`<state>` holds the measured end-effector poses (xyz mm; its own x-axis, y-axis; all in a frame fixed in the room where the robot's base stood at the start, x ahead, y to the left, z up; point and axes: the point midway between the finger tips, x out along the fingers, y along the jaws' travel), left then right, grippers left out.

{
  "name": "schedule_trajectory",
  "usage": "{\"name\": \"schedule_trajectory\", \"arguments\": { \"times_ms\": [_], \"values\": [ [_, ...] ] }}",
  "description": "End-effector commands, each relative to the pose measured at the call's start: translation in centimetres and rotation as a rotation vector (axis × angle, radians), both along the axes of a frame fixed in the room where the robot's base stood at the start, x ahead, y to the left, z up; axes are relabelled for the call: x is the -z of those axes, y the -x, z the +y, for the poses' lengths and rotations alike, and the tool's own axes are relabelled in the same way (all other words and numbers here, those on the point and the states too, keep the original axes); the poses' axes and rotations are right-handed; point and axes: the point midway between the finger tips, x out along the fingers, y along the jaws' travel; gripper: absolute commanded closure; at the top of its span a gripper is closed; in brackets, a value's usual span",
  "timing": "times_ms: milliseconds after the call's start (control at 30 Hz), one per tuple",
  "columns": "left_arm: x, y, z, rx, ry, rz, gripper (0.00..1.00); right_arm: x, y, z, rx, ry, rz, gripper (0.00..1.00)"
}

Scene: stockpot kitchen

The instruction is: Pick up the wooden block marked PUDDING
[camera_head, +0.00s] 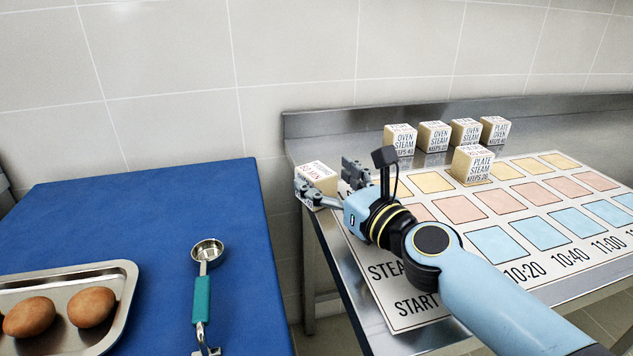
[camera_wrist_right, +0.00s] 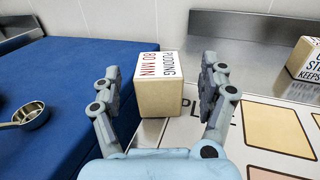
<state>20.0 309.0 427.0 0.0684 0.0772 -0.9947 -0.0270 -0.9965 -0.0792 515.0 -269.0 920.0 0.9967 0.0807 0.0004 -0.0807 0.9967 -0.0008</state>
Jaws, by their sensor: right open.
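The wooden block marked PUDDING 80 MIN (camera_wrist_right: 160,97) stands upright on the metal table in the right wrist view, with its red and black lettering on top. In the head view the block (camera_head: 318,177) is at the table's left end, partly hidden by my right gripper. My right gripper (camera_head: 325,180) is open, with its fingers on either side of the block. In the right wrist view, gaps show between the block and both fingers of the gripper (camera_wrist_right: 163,88). My left gripper is not in view.
Several other marked blocks (camera_head: 434,136) stand at the back of the metal table, and one (camera_head: 472,163) stands on the printed board (camera_head: 407,313). A blue surface (camera_head: 150,215) at left holds a scoop (camera_head: 202,290) and a metal tray (camera_head: 122,290) with brown eggs (camera_head: 91,307).

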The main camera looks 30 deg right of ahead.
Motion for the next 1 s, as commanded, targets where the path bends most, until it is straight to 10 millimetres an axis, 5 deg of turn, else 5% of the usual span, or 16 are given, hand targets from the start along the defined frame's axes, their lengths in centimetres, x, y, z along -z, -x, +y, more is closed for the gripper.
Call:
{"name": "schedule_trajectory", "arguments": {
  "times_ms": [200, 467, 1000],
  "values": [
    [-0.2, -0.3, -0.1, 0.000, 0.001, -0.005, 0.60, -0.1, -3.1, 0.4, 0.000, -0.001, -0.002, 0.23],
    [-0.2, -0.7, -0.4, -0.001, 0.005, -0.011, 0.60, -0.1, -3.4, 0.4, -0.001, -0.001, 0.000, 0.23],
    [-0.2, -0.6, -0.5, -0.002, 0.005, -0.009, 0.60, -0.1, -3.4, 0.4, 0.000, -0.001, -0.001, 0.88]
  ]
}}
